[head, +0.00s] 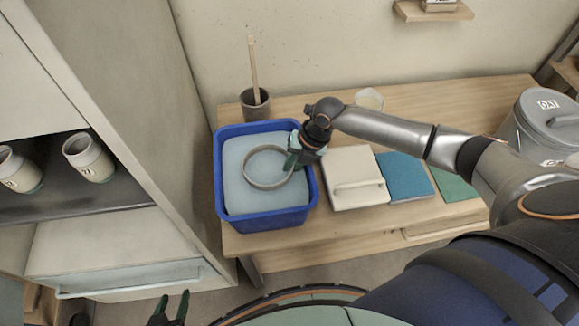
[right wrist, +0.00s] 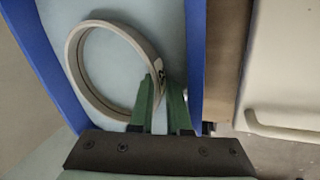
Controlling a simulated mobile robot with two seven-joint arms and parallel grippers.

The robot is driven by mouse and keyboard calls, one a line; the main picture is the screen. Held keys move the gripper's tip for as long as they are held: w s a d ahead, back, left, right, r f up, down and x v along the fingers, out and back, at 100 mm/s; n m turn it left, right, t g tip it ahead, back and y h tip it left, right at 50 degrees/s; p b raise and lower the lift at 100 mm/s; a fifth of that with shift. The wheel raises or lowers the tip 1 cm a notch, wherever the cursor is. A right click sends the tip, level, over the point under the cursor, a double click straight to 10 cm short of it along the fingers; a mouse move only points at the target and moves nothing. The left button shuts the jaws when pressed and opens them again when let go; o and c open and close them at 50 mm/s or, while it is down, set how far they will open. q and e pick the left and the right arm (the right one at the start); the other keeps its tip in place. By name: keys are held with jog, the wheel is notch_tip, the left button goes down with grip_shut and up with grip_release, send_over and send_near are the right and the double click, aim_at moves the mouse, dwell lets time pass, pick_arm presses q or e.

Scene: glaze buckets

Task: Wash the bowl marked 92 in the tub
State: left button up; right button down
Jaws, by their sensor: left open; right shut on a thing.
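A bowl (head: 247,172) shows as a round, pale grey-brown rim in the blue tub (head: 224,205), at the level of the pale blue water (head: 236,192). The rest of it is hidden under the water, and no number can be read on it. My right gripper (head: 293,160) is shut on the right side of the rim. In the right wrist view, the green fingers of my right gripper (right wrist: 161,88) meet the near edge of the bowl's rim (right wrist: 73,72). My left gripper (head: 172,308) is open and empty at the bottom of the head view, well away from the tub.
A brush pot (head: 257,108) stands behind the tub. To the tub's right are a cream handled lid or box (head: 340,193), a blue slab (head: 405,176), a green slab (head: 457,186) and a grey lidded bucket (head: 545,125). Marked cups (head: 90,160) stand on the left shelf.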

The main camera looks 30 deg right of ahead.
notch_tip(320, 180, up, 6)
jog(key=p, duration=0.5)
jog(key=shift+w+r, duration=0.1)
dwell(2.0)
notch_tip(320, 180, up, 2)
jog(key=shift+p, duration=0.55)
jog(key=shift+r, duration=2.15)
